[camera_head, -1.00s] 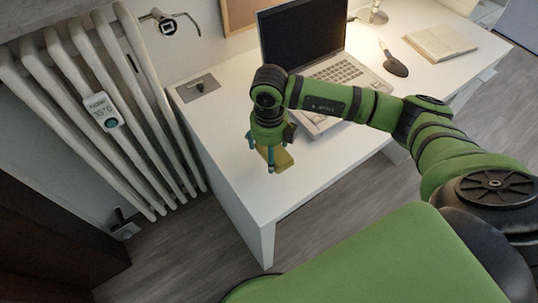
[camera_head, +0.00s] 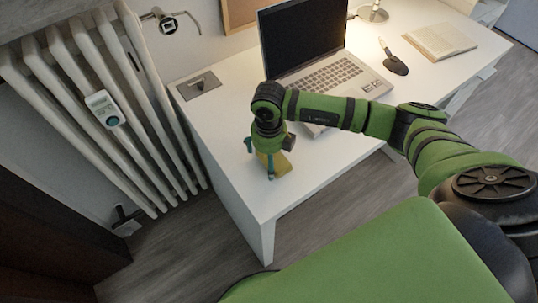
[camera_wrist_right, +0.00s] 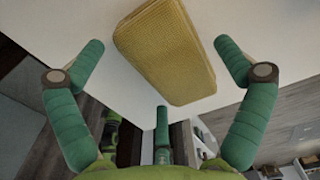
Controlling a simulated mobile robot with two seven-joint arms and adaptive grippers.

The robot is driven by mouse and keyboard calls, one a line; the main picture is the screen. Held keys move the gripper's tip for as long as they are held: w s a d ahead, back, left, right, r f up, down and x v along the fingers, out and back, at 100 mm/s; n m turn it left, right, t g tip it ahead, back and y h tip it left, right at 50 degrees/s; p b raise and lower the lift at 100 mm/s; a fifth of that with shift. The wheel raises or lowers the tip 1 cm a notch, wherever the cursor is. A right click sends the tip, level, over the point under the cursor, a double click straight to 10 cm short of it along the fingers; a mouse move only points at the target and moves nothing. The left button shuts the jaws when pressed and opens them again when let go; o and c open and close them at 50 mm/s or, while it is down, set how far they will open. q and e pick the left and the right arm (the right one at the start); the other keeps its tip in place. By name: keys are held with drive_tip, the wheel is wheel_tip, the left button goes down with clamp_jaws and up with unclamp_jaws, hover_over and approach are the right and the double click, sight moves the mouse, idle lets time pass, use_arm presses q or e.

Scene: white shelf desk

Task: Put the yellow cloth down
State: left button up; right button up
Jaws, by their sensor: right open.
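The yellow cloth (camera_wrist_right: 166,52) is a folded, textured pad. In the right wrist view it lies on the white desk top, between and beyond my open fingers, with a gap to each finger. My right gripper (camera_wrist_right: 160,85) is open and spread around it. In the head view my right gripper (camera_head: 262,168) hangs over the desk's near left part and hides much of the yellow cloth (camera_head: 283,165). My left gripper is in neither view.
An open laptop (camera_head: 330,75) stands on the white desk (camera_head: 225,120) behind my arm. A white radiator (camera_head: 90,100) stands left of the desk.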

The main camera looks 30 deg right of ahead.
drive_tip(key=shift+r, duration=0.15)
wheel_tip(320, 180, up, 12)
drive_tip(key=b, duration=0.1)
drive_tip(key=shift+b, duration=0.4)
